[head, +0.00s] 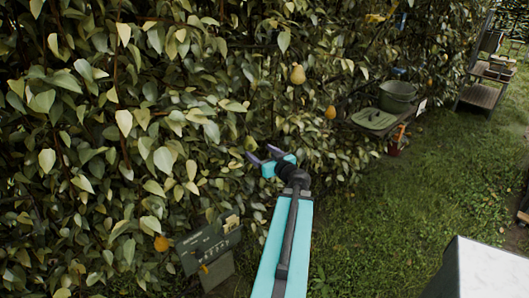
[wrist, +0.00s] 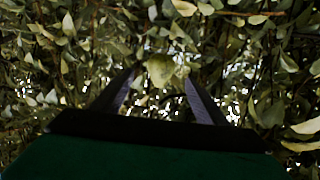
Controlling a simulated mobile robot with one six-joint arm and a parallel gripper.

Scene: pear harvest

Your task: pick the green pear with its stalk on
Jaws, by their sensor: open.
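A green pear (wrist: 160,70) hangs among the leaves in the middle of the wrist view, upright between the tips of my two fingers. Its stalk end is hard to make out against the foliage. My gripper (wrist: 161,80) is open, one finger on each side of the pear, with no clear contact. I cannot tell how far the pear is beyond the tips. In the head view my gripper (head: 263,155) points into the hedge, its fingers apart. The green pear cannot be made out surely there among the leaves.
A dark sign (head: 208,244) stands at the hedge foot.

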